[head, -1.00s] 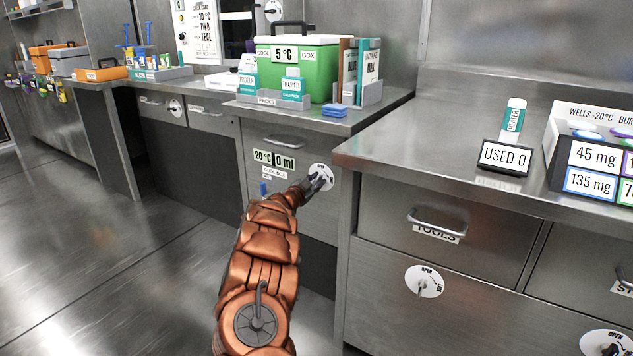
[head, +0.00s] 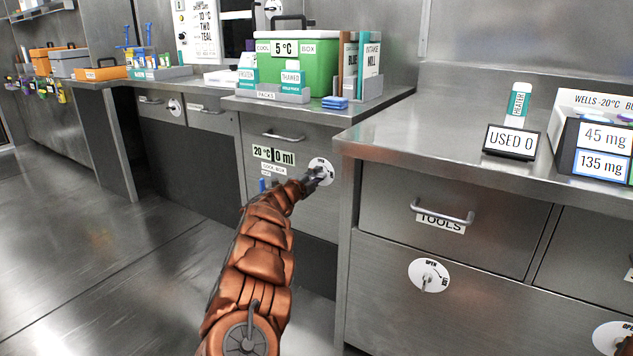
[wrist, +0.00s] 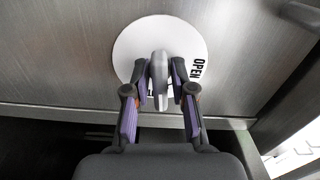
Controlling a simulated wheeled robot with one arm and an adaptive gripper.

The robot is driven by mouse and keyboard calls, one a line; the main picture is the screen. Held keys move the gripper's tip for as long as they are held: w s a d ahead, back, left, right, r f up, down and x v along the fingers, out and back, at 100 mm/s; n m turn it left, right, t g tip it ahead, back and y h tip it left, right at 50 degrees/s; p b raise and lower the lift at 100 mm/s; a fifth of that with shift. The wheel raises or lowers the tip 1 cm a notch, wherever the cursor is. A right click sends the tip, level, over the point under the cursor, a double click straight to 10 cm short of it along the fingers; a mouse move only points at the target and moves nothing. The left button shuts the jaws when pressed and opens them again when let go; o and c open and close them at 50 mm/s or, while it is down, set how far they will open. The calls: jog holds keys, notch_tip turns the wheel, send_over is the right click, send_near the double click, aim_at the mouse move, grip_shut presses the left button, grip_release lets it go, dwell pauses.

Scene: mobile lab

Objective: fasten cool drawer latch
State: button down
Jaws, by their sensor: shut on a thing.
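The cool drawer (head: 290,200) is a steel front under the green cool box, with a bar handle at its top and a "COOL BOX" label. Its latch is a round white dial (head: 328,168) at the front's right side, partly hidden by my gripper (head: 316,178). In the wrist view the dial (wrist: 198,40) carries the word "OPEN" at its right, and a grey latch lever (wrist: 159,70) stands out from it. My gripper (wrist: 159,98) is shut on the lever, a purple-lined finger on each side. Other dial lettering is mostly hidden.
The green cool box (head: 310,70) stands on the counter above, with packs and folders around it. A counter with the "TOOLS" drawer (head: 400,205) juts out close at the right of my arm. Open floor (head: 110,260) lies at the left.

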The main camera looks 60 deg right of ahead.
jog(key=shift+m+b, duration=0.4)
jog(key=shift+m, duration=0.3)
jog(key=c, duration=1.2)
grip_release()
jog(key=shift+o, duration=0.2)
jog(key=shift+a, duration=0.1)
jog(key=a, duration=1.1)
jog(key=shift+s+a, duration=0.3)
jog(key=shift+a, duration=0.05)
